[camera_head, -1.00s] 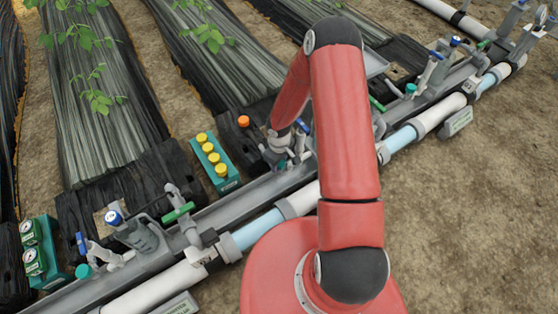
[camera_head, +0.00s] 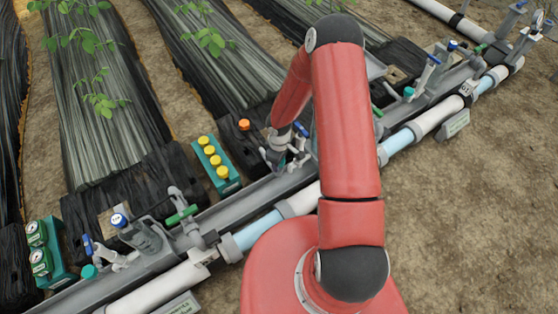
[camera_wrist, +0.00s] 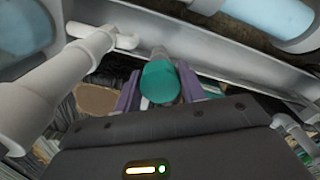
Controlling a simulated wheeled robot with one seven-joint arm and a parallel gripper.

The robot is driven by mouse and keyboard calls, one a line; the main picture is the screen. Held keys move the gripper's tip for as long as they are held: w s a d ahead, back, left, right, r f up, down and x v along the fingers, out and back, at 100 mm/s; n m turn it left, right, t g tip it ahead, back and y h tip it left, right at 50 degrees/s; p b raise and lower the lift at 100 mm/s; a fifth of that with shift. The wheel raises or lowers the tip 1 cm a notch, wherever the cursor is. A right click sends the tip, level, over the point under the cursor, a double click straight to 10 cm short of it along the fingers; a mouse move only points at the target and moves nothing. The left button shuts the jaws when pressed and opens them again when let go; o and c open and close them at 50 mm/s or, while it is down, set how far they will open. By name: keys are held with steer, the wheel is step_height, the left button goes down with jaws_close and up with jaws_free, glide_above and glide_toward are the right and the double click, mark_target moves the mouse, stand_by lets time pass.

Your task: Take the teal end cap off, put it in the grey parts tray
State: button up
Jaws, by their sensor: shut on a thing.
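In the wrist view the teal end cap (camera_wrist: 159,82) sits between the two purple fingers of my gripper (camera_wrist: 158,88), which is shut on it. A grey pipe end shows just behind the cap, and I cannot tell whether the cap is still seated on it. In the head view my gripper (camera_head: 290,158) is down at the middle fittings, largely hidden by my arm, and its cap cannot be made out. A grey flat thing (camera_head: 376,67) shows partly behind my arm; I cannot tell whether it is the parts tray.
Other teal caps sit on the left fittings (camera_head: 89,271) and right fittings (camera_head: 408,92). A green block with yellow knobs (camera_head: 228,186) and an orange knob (camera_head: 244,124) stand left of my gripper. White pipes (camera_wrist: 55,85) and a grey channel (camera_wrist: 210,50) crowd close around it.

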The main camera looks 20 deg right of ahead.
step_height(320, 180, up, 9)
steer(key=p, duration=0.6)
steer(key=shift+p, duration=0.35)
step_height(320, 180, up, 16)
steer(key=shift+f, duration=0.15)
stand_by(0.4)
